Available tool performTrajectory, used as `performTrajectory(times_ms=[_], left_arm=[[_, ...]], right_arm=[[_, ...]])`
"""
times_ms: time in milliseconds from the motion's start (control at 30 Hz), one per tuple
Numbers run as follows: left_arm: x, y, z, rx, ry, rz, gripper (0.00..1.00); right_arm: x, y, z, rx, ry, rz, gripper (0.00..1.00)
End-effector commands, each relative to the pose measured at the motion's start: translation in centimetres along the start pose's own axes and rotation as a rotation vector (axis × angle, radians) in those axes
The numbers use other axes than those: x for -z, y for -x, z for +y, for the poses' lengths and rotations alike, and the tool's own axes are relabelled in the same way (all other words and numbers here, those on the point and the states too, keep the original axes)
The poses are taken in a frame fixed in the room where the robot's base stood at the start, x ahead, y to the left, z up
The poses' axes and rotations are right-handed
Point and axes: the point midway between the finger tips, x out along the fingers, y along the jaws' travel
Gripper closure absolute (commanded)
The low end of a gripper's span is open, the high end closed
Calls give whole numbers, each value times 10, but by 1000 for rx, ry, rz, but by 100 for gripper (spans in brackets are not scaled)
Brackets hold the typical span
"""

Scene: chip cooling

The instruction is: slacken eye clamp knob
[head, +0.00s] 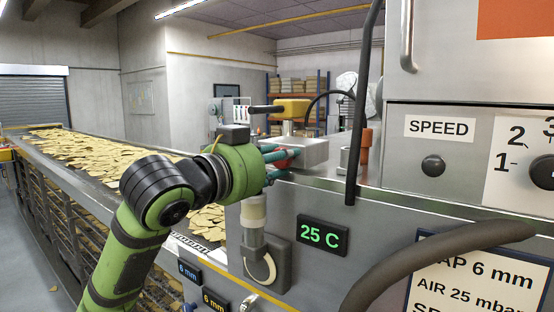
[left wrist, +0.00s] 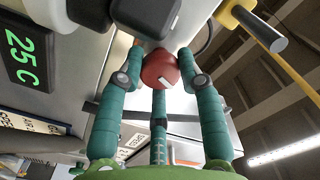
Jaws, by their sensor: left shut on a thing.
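The red knob (left wrist: 158,68) with a small white mark sits between the teal fingers of my left gripper (left wrist: 162,80) in the left wrist view. The fingers close around it from both sides, with another finger below. In the head view my green left gripper (head: 284,160) reaches to the right at the machine, and only a bit of the red knob shows between its fingers. The knob is at the near side of a grey metal block (head: 312,152) on the machine's top. My right gripper is in neither view.
A yellow-topped part (head: 290,108) stands behind the block. A dark upright hose (head: 362,100) rises just to the right. A thick hose (head: 420,262) crosses the lower right. A conveyor of chips (head: 75,155) runs at left. A display (head: 323,235) reads 25 C.

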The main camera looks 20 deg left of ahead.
Motion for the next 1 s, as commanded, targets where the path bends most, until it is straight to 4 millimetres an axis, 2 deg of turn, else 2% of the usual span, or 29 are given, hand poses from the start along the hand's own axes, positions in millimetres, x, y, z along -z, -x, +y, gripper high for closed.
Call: performTrajectory(times_ms=[133,1000], left_arm=[[5,2,-4,11,-145,12,96],[4,2,-1,14,-936,10,96]], right_arm=[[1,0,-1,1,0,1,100],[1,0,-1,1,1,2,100]])
